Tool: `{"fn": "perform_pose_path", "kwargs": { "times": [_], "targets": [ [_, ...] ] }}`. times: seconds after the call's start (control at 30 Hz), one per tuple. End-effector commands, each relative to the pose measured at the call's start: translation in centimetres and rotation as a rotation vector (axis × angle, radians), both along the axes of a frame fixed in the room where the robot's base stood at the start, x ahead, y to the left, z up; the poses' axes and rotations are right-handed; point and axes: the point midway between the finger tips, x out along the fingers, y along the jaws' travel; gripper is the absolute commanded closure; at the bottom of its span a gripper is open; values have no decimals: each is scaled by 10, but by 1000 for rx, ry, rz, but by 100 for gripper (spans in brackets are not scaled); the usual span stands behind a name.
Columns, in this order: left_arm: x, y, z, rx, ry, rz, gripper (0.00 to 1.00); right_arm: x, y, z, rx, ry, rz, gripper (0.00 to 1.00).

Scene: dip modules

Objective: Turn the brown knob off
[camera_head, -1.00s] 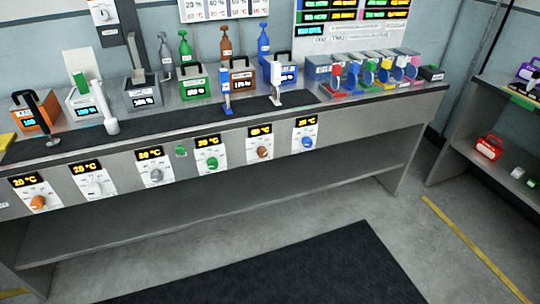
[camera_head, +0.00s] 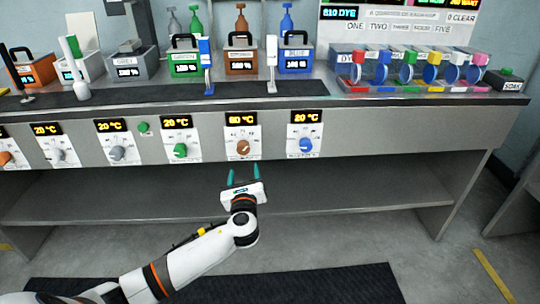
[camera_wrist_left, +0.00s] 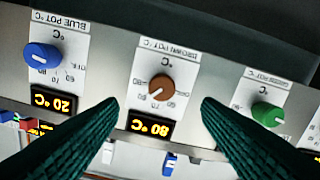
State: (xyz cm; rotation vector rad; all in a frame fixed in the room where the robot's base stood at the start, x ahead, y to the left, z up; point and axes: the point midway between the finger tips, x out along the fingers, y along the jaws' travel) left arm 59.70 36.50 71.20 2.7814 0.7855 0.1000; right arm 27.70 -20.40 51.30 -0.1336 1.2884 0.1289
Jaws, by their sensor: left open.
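The brown knob (camera_head: 243,147) is on a white dial plate on the bench's front panel, under a lit display (camera_head: 241,118) that seems to read 80 °C. The knob also shows near the centre of the left wrist view (camera_wrist_left: 161,87), upside down, its pointer toward the lower left. My left gripper (camera_head: 244,174) is open and empty, just below and in front of the brown knob. In the left wrist view its two dark green fingers (camera_wrist_left: 160,104) stand either side of the knob, apart from it. My right gripper is not in view.
A blue knob (camera_head: 305,145) and a green knob (camera_head: 180,150) flank the brown one. Grey and white knobs are further left. Pots and bottles stand on the bench top above. A lower shelf (camera_head: 340,207) runs beneath the panel.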

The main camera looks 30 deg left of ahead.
Motion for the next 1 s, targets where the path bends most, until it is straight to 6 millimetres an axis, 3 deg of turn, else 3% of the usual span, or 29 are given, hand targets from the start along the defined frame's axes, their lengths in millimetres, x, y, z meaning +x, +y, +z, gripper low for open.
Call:
{"fn": "perform_pose_path", "kwargs": {
  "times": [0.17,0.37,0.53,0.73,1.0],
  "targets": [
    [16,10,2,8,-3,3,41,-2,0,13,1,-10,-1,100],
    [50,31,1,5,-2,3,41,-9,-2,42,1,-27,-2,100],
    [77,47,1,4,-2,2,41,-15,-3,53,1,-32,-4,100],
    [97,59,1,2,-1,1,41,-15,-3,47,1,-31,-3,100],
    [102,62,1,1,-1,-1,41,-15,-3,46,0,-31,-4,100]
  ]
}}
